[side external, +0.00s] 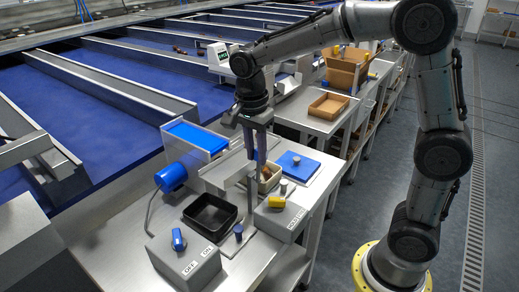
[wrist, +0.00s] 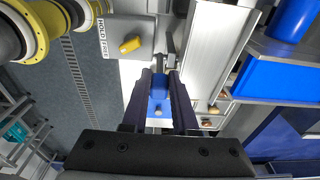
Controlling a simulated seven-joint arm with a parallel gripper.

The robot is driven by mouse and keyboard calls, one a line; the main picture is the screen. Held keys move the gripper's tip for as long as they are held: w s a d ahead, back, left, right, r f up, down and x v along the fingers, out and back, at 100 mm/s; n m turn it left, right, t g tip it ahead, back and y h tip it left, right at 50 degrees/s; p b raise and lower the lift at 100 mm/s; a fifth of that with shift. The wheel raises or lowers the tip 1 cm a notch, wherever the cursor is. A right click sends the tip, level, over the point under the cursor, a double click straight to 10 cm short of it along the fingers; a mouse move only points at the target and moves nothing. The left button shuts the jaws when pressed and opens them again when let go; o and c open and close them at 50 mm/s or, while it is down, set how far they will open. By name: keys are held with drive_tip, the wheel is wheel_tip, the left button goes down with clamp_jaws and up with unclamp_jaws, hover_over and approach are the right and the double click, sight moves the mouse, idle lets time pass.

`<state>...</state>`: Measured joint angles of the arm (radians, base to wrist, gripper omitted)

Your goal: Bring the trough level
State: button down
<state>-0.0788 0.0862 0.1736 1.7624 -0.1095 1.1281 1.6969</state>
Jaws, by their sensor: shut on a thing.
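The trough is a long pale metal channel (wrist: 212,55), to the right of my fingers in the wrist view. In the side view it (side external: 226,172) lies beside the blue-topped feeder, partly hidden by my gripper; I cannot tell its exact tilt. My gripper (side external: 257,158) points down over the bench beside the trough. In the wrist view my fingers (wrist: 160,74) are close together around a grey lever (wrist: 170,44), which they partly hide. A box marked HOLD and FREE with a yellow knob (side external: 277,202) stands close by; this knob (wrist: 130,44) also shows in the wrist view.
A black tray (side external: 190,211) and a box marked OFF and ON with a blue knob (side external: 178,239) stand at the front. A blue pad with a grey knob (side external: 305,174) lies behind my gripper. A small tray with brown dates (side external: 274,186) sits close to the fingers.

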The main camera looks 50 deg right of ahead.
drive_tip(key=shift+a+f, duration=0.1)
drive_tip(key=shift+a, duration=0.15)
drive_tip(key=c, duration=0.7)
unclamp_jaws()
drive_tip(key=shift+a+r, duration=0.2)
drive_tip(key=shift+r, duration=2.1)
drive_tip(key=shift+a+r, duration=0.2)
drive_tip(key=shift+r, duration=2.1)
drive_tip(key=shift+a+r, duration=0.2)
drive_tip(key=shift+r, duration=2.1)
